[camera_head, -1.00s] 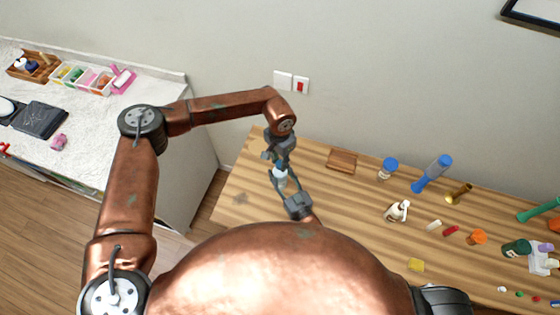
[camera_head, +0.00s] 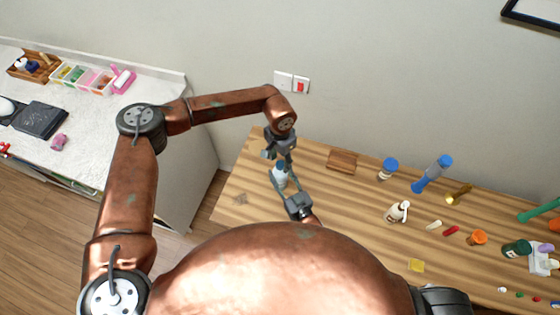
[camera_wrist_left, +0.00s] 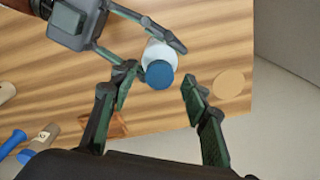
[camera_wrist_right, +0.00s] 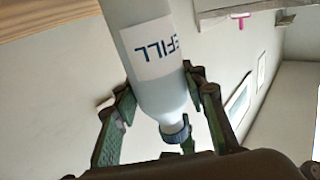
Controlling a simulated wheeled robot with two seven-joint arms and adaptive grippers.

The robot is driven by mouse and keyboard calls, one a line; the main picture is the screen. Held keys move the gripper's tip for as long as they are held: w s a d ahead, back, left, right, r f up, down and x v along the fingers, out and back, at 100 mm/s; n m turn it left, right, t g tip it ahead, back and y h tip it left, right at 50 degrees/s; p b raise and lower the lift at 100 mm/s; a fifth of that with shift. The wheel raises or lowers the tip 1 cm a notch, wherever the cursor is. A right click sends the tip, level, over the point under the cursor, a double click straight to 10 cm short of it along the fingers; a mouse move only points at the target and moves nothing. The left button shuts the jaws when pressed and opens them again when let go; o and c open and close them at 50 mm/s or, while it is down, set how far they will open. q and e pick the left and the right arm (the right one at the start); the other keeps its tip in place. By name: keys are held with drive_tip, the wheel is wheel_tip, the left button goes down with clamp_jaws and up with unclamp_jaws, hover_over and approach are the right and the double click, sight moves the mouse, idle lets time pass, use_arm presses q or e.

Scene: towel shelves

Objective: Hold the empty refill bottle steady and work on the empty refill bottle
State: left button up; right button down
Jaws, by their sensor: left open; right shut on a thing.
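The empty refill bottle (camera_head: 280,176) is white with a blue cap (camera_wrist_left: 159,74). It is held above the near-left part of the wooden table. The right wrist view shows its body with a label ending in "EFILL" (camera_wrist_right: 152,62). My right gripper (camera_head: 287,182) is shut on the bottle's body, one finger on each side. My left gripper (camera_wrist_left: 160,82) is open near the cap end, its fingers on either side of the cap in its wrist view. A gap shows at the right finger; contact at the left finger cannot be told.
A white counter (camera_head: 95,125) stands at the left. The wall is close behind the table.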

use_arm(q)
drive_tip(key=shift+r, duration=1.85)
drive_tip(key=shift+c, duration=0.4)
